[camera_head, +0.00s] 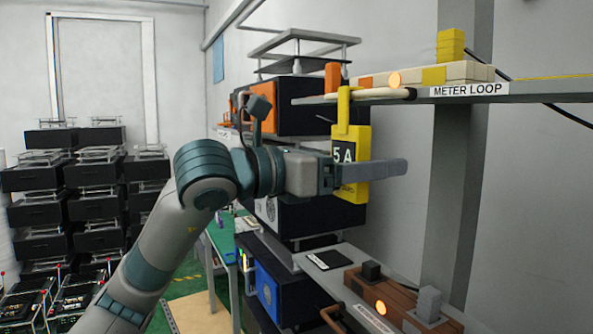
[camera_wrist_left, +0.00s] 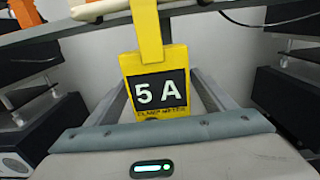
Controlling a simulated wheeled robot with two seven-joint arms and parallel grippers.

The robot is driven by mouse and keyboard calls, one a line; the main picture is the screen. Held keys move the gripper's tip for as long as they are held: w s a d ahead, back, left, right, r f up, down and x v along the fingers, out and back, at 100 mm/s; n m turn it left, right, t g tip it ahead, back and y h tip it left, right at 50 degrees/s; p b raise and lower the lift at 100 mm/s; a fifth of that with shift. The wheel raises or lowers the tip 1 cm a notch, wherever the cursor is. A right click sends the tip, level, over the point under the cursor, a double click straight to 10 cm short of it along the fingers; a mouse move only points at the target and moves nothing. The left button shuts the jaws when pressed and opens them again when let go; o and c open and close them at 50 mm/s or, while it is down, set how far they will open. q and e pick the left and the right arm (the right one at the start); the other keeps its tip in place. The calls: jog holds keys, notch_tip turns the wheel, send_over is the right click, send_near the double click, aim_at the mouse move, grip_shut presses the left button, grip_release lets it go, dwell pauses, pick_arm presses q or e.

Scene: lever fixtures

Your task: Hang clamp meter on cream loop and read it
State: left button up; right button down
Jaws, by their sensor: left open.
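The yellow clamp meter (camera_head: 354,143) hangs upright below the cream loop (camera_head: 371,95), its top hook reaching up to the loop. Its black display reads "5 A", clear in the left wrist view (camera_wrist_left: 160,90). The loop runs along the shelf edge labelled "METER LOOP"; part of it also shows at the top of the left wrist view (camera_wrist_left: 100,9). My left gripper (camera_head: 385,172) is open, with its fingers on either side of the meter's body and a gap visible between them and the meter. My right gripper is not in view.
The upper shelf (camera_head: 540,90) carries a yellow block (camera_head: 451,46) and an orange block (camera_head: 333,77). A lower shelf holds a brown fixture (camera_head: 385,300) with a grey block. Black equipment boxes stand behind my arm. A grey post (camera_head: 455,200) rises at right.

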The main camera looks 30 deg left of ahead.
pick_arm(q)
jog(key=b+v, duration=0.6)
jog(key=v, duration=1)
jog(key=shift+s+a+b, duration=0.2)
jog(key=shift+s+b, duration=0.05)
jog(key=shift+b, duration=0.1)
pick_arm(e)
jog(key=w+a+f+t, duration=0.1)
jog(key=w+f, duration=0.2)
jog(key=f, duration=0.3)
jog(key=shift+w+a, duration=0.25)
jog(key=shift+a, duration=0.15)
pick_arm(q)
jog(key=shift+d+f, duration=0.1)
jog(key=shift+f, duration=0.05)
